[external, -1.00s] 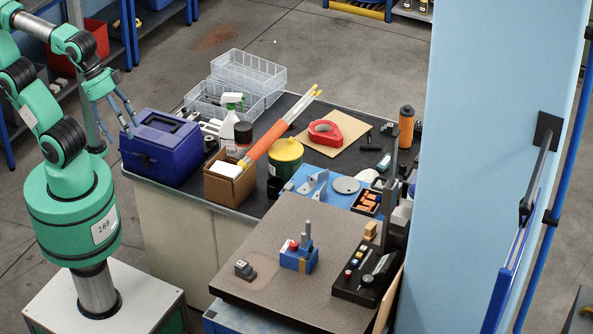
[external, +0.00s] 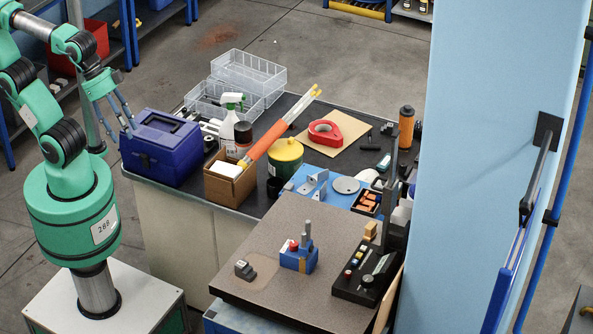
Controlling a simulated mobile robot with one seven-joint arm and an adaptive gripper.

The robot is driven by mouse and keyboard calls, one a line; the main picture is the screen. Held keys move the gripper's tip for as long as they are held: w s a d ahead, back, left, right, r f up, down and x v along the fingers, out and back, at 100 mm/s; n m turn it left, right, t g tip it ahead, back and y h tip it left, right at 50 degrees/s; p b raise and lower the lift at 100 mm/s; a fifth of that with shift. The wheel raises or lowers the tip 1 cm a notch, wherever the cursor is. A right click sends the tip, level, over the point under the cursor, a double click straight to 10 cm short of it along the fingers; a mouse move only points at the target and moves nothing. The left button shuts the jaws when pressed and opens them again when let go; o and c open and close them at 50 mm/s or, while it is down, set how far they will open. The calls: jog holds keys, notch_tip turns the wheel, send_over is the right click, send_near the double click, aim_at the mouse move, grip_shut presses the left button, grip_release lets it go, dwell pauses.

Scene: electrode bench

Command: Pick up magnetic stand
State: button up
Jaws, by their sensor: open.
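A small blue block with a red knob and an upright grey post, which looks like the magnetic stand (external: 299,258), stands upright on the brown-grey surface plate (external: 330,225) at the front of the bench. Nothing touches it. My gripper (external: 121,130) is at the left, with its fingers spread and pointing down beside the blue toolbox (external: 160,148). It is open and empty, far to the left of the stand. Whether a finger touches the toolbox I cannot tell.
A black control box (external: 366,274) stands right of the stand, and a small grey block (external: 245,270) lies to its left. A cardboard box (external: 230,185) with long orange tubes (external: 276,140) and a green can (external: 285,157) stand between gripper and plate. A blue pillar (external: 490,150) rises at right.

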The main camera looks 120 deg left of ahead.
jog(key=shift+w+r, duration=0.1)
jog(key=shift+c, duration=0.4)
jog(key=w+d+r+n+g+h+p, duration=0.25)
jog(key=w+r, duration=0.25)
jog(key=w, duration=0.4)
jog(key=w+d+r+n+g+h+p, duration=0.1)
jog(key=w+d+r+n+p, duration=0.2)
jog(key=w, duration=0.5)
jog(key=w+r+n+g+h+p, duration=0.25)
jog(key=w+n+h+p, duration=0.2)
jog(key=w, duration=1.35)
jog(key=w+a+f+n+h+p, duration=0.2)
jog(key=w+f+h+p, duration=0.1)
jog(key=w, duration=0.6)
jog(key=w+a+f+n+h+p, duration=0.2)
jog(key=w+n+p, duration=0.1)
jog(key=w, duration=0.6)
jog(key=w+a+f+n+t+h+p, duration=0.1)
jog(key=w+a+f+n+h+p, duration=0.2)
jog(key=w+a+f+h+p, duration=0.2)
jog(key=shift+w+a+f+n, duration=0.3)
jog(key=shift+w+a+f, duration=1.65)
jog(key=shift+f, duration=1.25)
jog(key=shift+w+d, duration=0.15)
jog(key=shift+d, duration=0.15)
